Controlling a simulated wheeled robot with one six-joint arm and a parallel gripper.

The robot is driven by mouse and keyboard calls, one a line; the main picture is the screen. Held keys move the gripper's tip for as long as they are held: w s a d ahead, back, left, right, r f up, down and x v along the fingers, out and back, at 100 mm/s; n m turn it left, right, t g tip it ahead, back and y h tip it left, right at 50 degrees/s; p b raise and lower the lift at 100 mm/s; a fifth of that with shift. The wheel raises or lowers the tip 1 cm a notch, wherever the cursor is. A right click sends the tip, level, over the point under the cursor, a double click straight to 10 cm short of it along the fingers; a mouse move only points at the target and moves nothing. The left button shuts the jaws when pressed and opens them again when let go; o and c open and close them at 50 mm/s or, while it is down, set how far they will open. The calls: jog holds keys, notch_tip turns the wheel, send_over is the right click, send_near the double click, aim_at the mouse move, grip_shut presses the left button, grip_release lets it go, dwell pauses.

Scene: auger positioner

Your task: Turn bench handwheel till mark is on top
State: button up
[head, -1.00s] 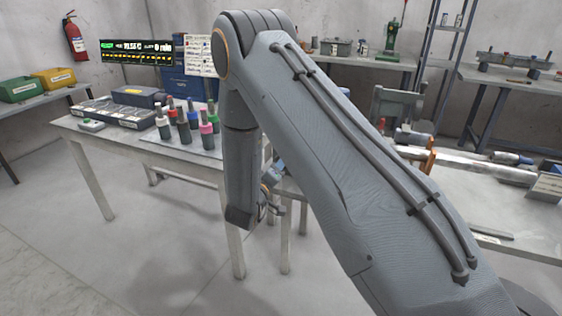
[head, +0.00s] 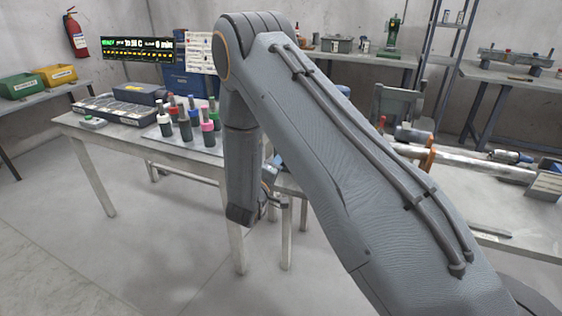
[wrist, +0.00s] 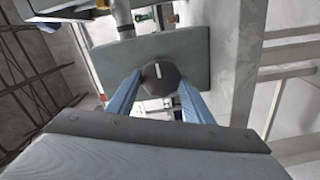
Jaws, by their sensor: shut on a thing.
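The handwheel (wrist: 161,84) shows in the wrist view as a dark round knob in front of a grey-green plate (wrist: 200,55). A short white mark (wrist: 158,72) shows on its face, in the upper half as seen in that view. My gripper (wrist: 160,88) has its two blue fingers on the left and right sides of the knob and is shut on it. In the head view my arm hides the handwheel, and only a little of my wrist shows beside the table.
A table (head: 120,145) at the left bears several bottles with coloured caps (head: 186,125) and grey cases (head: 112,108). A workbench (head: 470,195) with a metal bar stands at the right. The floor at the front left is clear.

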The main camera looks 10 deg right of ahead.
jog(key=o, duration=1)
jog(key=shift+a, duration=0.1)
jog(key=b+v, duration=0.1)
jog(key=v, duration=0.6)
jog(key=shift+s+a, duration=0.25)
jog(key=shift+s, duration=0.05)
jog(key=shift+w, duration=0.1)
